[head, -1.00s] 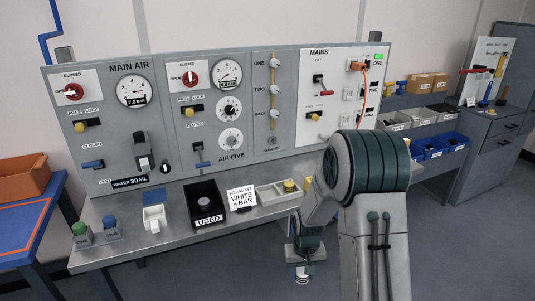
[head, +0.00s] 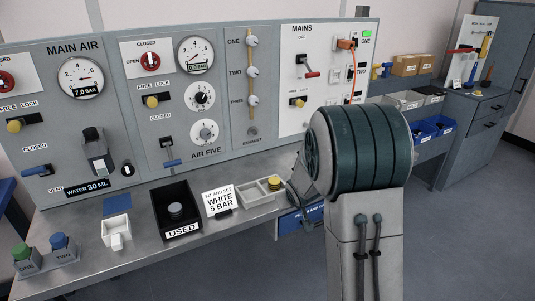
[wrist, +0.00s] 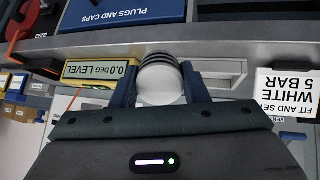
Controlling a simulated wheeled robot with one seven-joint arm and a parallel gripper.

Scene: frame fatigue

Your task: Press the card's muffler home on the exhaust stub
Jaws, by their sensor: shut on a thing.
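The white card (head: 222,200) reads "FIT AND SET WHITE 5 BAR" and leans on the bench; it also shows upside down in the wrist view (wrist: 287,95). In the wrist view my gripper (wrist: 160,84) is shut on a white, round-ended muffler (wrist: 160,82) with dark rings at its far end. My arm hides the gripper in the head view. The exhaust stub (head: 252,131) is a small grey round on the panel, above the EXHAUST label and below the valve column. The held muffler is away from it, near the bench's front edge.

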